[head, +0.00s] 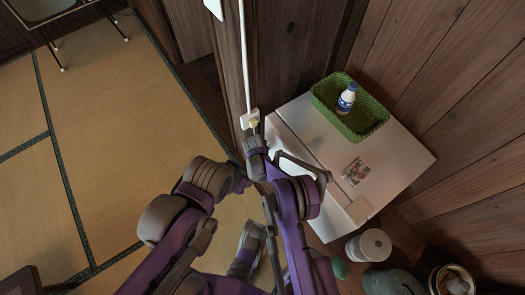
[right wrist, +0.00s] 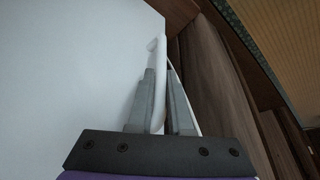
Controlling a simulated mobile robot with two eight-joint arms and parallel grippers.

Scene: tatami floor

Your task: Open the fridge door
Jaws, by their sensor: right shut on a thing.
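The small white fridge (head: 405,152) stands against the wooden wall in the head view. Its front faces the tatami side and is largely hidden by my arms. In the right wrist view, the fridge's white surface (right wrist: 75,75) fills the left side. A white handle bar (right wrist: 158,48) runs along its edge. My right gripper (right wrist: 160,78) is shut on this handle, with a grey finger on either side of the bar. I cannot tell whether the door stands ajar. My left gripper cannot be made out in the head view.
A green basket (head: 322,97) with a bottle (head: 346,99) in it and a picture card (head: 355,171) rest on the fridge top. A white roll (head: 372,245) stands at the lower right. Wooden walls close in behind. Tatami (head: 110,130) to the left is open.

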